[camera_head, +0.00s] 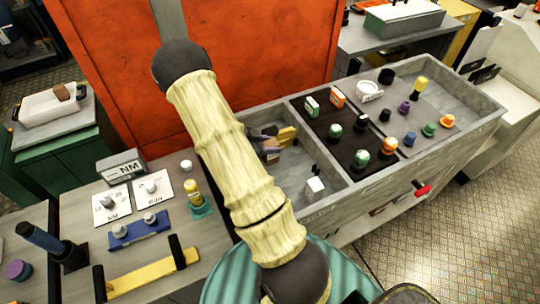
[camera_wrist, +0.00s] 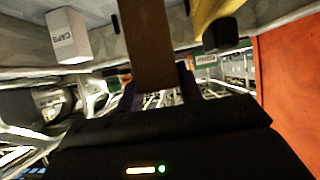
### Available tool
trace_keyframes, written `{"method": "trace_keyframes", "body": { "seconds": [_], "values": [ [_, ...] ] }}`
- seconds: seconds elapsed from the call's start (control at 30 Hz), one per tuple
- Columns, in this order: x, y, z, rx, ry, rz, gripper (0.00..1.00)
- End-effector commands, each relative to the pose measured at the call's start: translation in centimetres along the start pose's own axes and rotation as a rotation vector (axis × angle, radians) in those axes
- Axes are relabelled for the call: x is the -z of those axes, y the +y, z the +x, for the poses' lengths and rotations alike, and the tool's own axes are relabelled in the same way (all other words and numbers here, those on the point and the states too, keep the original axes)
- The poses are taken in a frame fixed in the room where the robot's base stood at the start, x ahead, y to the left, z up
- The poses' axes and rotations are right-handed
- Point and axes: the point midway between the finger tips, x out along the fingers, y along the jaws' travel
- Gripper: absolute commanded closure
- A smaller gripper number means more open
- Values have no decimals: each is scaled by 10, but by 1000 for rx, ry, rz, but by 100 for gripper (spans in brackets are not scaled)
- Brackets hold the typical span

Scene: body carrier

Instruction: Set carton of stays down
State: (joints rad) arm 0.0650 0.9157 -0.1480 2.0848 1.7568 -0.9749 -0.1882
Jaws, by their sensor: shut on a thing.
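A brown carton (camera_wrist: 148,45), which I take to be the carton of stays, is between the fingers of my gripper (camera_wrist: 158,82) in the wrist view. My gripper is shut on it. In the head view my gripper (camera_head: 264,135) is at the left compartment of the grey tray (camera_head: 345,203), partly hidden behind my arm. The carton (camera_head: 271,152) shows there only as a small brown patch. I cannot tell whether its base touches the tray floor.
A white box marked CAPS (camera_head: 315,188) stands in the same compartment, and a yellow item (camera_head: 287,135) is near my gripper. The dark middle section (camera_head: 340,155) holds several small items. A red cabinet (camera_head: 230,60) stands behind. A wooden bench (camera_head: 85,235) is at left.

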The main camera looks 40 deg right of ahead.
Motion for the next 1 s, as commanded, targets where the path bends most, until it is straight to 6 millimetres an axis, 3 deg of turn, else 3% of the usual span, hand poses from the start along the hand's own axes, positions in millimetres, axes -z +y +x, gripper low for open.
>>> {"method": "trace_keyframes", "body": {
  "seconds": [0.2,0.57,1.0],
  "values": [
    [-21,0,11,0,0,0,90],
    [-23,0,14,-2,0,2,90],
    [-59,0,32,0,0,2,90]
  ]
}}
